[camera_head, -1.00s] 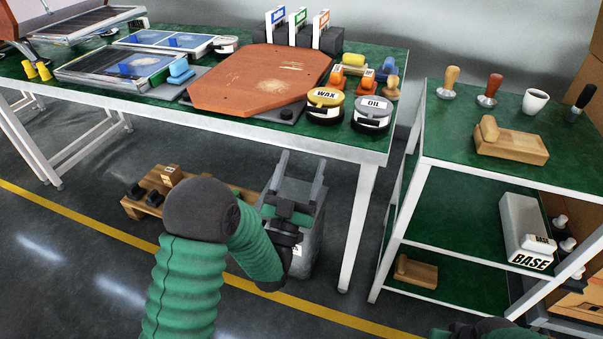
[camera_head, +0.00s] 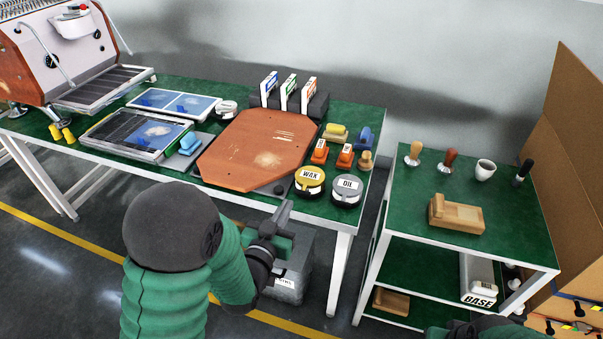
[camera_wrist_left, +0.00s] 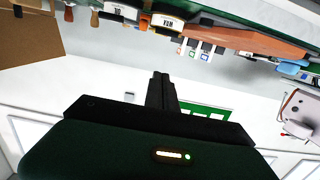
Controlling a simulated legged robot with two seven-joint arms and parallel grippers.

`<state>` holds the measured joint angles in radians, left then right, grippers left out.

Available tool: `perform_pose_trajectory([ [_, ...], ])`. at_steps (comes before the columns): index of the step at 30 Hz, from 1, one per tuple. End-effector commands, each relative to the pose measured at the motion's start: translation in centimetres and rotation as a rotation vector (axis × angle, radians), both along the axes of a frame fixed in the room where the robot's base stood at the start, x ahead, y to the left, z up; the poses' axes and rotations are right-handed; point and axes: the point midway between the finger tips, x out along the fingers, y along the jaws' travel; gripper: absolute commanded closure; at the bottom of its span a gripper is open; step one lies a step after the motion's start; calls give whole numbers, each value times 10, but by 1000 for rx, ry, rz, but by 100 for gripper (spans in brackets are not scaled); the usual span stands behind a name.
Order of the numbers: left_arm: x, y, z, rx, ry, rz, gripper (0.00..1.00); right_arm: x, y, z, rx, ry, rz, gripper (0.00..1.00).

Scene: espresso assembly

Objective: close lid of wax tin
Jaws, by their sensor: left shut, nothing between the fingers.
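The wax tin (camera_head: 309,180) is round and yellow with a white WAX label. It stands near the front edge of the green table, right of the wooden board. It also shows upside down at the top of the left wrist view (camera_wrist_left: 168,22). How its lid sits is too small to tell. My left gripper (camera_head: 284,212) is shut and empty, in front of the table edge, below and left of the tin and apart from it. Its closed fingers also show in the left wrist view (camera_wrist_left: 161,88). My right gripper is not visible; only a bit of dark arm shows at the bottom right.
The oil tin (camera_head: 346,190) stands just right of the wax tin. The wooden board (camera_head: 258,150) lies to its left. Orange brushes (camera_head: 320,152) and other tools stand behind. A second green table (camera_head: 410,215) with tampers and a cup is to the right, across a gap.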

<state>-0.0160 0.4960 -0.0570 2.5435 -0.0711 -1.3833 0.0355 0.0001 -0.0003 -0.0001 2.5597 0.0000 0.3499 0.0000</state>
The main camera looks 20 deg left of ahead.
Motion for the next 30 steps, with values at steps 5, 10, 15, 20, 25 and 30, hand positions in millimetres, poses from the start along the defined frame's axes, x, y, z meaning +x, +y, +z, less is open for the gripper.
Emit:
perform_pose_trajectory([
  [5, 21, -1, -5, 1, 0, -1, 100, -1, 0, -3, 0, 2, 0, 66],
  [10, 57, -3, -8, 1, -1, -1, 100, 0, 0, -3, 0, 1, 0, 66],
  [15, 94, -4, -11, 1, -3, -1, 100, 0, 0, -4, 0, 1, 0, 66],
  [20, 102, -4, -37, 1, 2, -1, 100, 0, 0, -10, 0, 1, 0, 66],
  [25, 104, -4, -49, 1, -2, -1, 100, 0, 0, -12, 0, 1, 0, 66],
  [30, 104, -4, -50, 1, -2, -1, 100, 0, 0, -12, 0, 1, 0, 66],
])
